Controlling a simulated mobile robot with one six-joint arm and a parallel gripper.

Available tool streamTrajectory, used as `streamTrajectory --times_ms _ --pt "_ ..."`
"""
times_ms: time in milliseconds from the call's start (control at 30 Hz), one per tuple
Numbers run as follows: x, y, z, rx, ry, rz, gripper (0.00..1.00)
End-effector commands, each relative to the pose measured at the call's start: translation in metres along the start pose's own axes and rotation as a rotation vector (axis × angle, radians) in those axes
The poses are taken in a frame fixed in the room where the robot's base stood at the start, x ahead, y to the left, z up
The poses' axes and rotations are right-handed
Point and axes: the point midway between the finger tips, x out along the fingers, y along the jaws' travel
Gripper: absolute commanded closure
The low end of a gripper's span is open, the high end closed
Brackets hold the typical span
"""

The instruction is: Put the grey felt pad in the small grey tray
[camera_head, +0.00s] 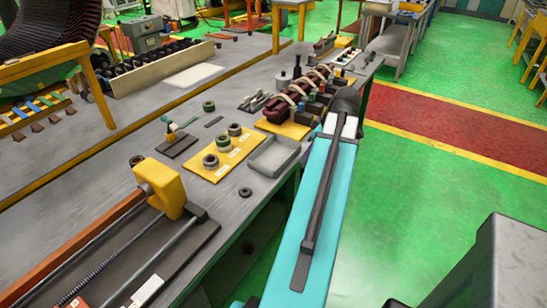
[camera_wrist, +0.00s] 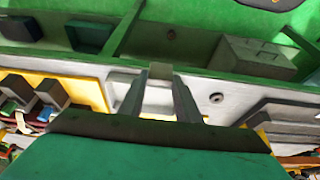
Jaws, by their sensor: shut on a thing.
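In the head view, the tray (camera_head: 256,169) is a shallow, empty-looking rectangle at the bench's right edge. My arm reaches up along its right side; my fingers and the pad are hidden there.
A yellow board with several rings (camera_head: 228,150) lies left of the tray. A dark ring (camera_head: 245,192) lies loose in front of it. A dark red coil assembly (camera_head: 292,107) stands behind. A yellow-ended fixture (camera_head: 165,187) is at the front left. Green floor is right of the bench.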

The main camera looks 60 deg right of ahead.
Motion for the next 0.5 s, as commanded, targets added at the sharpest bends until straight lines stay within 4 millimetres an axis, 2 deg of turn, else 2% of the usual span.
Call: streamTrajectory --times_ms 333,500 --pt "-0.0022 0.0043 0.0054 0.009 0.0 0.004 0.9" --pt "0.0008 0.0089 -0.0024 0.011 0.0 0.004 0.9"
